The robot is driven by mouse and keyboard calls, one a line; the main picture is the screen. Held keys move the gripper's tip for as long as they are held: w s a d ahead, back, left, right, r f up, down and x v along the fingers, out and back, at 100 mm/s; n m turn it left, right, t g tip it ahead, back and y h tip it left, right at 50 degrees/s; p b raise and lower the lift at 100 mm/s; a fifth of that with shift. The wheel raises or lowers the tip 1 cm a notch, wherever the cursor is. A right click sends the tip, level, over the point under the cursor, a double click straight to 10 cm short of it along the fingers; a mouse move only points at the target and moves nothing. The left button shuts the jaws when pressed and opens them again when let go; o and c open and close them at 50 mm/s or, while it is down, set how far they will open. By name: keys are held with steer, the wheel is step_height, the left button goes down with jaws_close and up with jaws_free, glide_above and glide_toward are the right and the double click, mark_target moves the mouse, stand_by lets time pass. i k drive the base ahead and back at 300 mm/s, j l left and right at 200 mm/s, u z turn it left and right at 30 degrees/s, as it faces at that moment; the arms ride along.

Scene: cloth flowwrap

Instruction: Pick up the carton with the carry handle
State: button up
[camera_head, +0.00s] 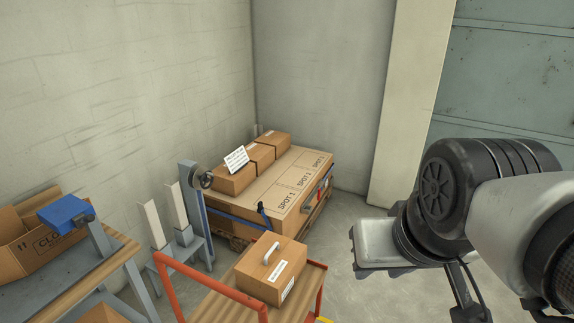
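The carton with the carry handle (258,284) is a brown box standing upright on a wooden-topped cart with red rails. Its pale arched handle (271,252) stands on the top face, and white labels show on its front. My gripper (383,247) is at the right of the view, to the right of the carton and apart from it. Its fingers do not show clearly, so I cannot tell whether it is open or shut. Nothing is seen held in it.
The cart's red rails (208,284) rise beside the carton. Behind it, a pallet load (300,187) marked with spots carries several smaller boxes (262,157) and a white sign. A workbench (115,240) with an open box stands at left. Bare floor shows between cart and arm.

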mark_target(270, 270)
steer(key=l+z, duration=0.25)
steer(key=i+l+z, duration=0.15)
steer(key=l+z, duration=0.15)
steer(key=i+l+z, duration=0.6)
steer(key=i+l, duration=0.25)
steer(key=i+u, duration=0.35)
steer(key=i+l+u, duration=0.1)
steer(key=i+u, duration=0.3)
steer(key=i+l+u, duration=0.35)
steer(key=i+u, duration=0.2)
steer(key=u, duration=0.25)
steer(key=i+u, duration=0.15)
steer(key=u, duration=0.25)
steer(key=i+u, duration=0.2)
steer(key=u, duration=0.25)
steer(key=i+l+u, duration=0.1)
steer(key=u, duration=0.3)
steer(key=i+u, duration=0.25)
steer(key=u, duration=0.15)
steer(key=i+l+u, duration=0.15)
steer(key=u, duration=0.25)
steer(key=i+l+u, duration=0.2)
steer(key=u, duration=0.2)
